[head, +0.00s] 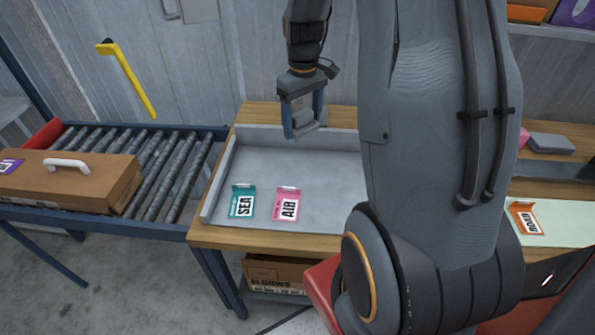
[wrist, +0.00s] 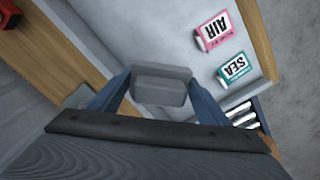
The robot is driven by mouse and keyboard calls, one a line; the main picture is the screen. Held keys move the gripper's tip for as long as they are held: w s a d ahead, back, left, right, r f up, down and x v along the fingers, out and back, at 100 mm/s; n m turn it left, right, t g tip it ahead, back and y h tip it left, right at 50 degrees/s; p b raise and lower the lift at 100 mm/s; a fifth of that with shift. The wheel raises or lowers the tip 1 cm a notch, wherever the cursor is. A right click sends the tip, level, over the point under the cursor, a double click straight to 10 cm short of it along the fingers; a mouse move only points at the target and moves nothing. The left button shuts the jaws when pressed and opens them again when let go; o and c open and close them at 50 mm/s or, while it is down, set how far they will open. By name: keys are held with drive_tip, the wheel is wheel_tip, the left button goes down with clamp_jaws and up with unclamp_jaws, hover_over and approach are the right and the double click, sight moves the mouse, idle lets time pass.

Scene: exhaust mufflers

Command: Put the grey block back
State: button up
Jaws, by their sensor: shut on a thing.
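My gripper (head: 302,120) is shut on a grey block (head: 306,129) and holds it above the back part of a grey tray (head: 240,171). In the wrist view the grey block (wrist: 162,84) sits between the two blue fingers of my gripper (wrist: 160,92). The height of the block above the tray is hard to tell. A teal SEA card (head: 242,202) and a pink AIR card (head: 287,204) stand in the front left part of the tray.
A roller conveyor (head: 170,170) with a brown handled case (head: 75,178) is at left. At right, past my arm, are an orange ROAD card (head: 525,219) and a flat grey item (head: 551,143). A carton (head: 275,272) sits below the bench.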

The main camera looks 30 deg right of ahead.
sight(299, 128)
drive_tip(key=shift+w+f+b, duration=0.25)
drive_tip(key=shift+f, duration=2.25)
drive_tip(key=shift+w+f+b, duration=0.25)
drive_tip(key=shift+f, duration=2.2)
drive_tip(key=shift+w+f+b, duration=0.25)
drive_tip(key=shift+f, duration=2.25)
drive_tip(key=shift+f, duration=0.1)
drive_tip(key=o, duration=1.2)
wheel_tip(299, 128, up, 12)
drive_tip(key=b, duration=0.3)
drive_tip(key=s+a+r+m+t, duration=0.1)
drive_tip(key=s+a+m, duration=0.1)
drive_tip(key=s+a, duration=1.3)
drive_tip(key=shift+a, duration=0.15)
